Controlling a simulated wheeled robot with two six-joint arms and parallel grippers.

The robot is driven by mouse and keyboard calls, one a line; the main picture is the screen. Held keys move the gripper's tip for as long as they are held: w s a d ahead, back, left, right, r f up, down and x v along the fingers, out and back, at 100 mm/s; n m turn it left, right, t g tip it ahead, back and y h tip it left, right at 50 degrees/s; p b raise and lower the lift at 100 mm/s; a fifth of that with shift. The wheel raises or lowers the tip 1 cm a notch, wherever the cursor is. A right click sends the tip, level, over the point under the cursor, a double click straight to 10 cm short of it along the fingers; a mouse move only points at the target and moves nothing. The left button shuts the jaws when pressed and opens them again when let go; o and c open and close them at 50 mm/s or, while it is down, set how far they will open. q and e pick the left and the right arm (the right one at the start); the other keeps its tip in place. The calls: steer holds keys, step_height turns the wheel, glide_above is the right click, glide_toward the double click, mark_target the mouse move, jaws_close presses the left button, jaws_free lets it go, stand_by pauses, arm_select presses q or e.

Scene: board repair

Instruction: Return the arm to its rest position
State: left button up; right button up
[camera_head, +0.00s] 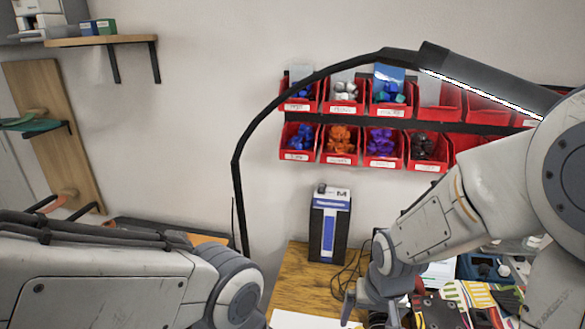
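My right arm (435,222) comes in from the right and bends down over the wooden workbench (290,281). My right gripper (370,305) points down near the bottom edge, just above or in front of the bench. Its fingertips are partly cut off and dark parts lie close around them, so its opening and whether it holds anything are unclear. My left arm (110,288) lies across the lower left of the view. Its visible part ends in a rounded grey joint (236,300), and my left gripper is out of the frame.
A dark box with a blue label (328,229) stands at the bench's back. Colourful items (475,298) crowd the right side. A black curved lamp (237,165) arches in front of red wall bins (340,146). White paper (300,321) lies at the front. Shelves (100,40) are upper left.

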steer(key=s+a+r+n+g, duration=0.1)
steer(key=s+a+r+n, duration=0.2)
steer(key=s, duration=0.4)
steer(key=s+a+r+n+g, duration=0.1)
steer(key=s+a+r+n, duration=0.2)
steer(key=s+a+n, duration=0.3)
steer(key=shift+s+a+r+y, duration=0.35)
steer(key=shift+s+a, duration=0.2)
steer(key=shift+s, duration=0.65)
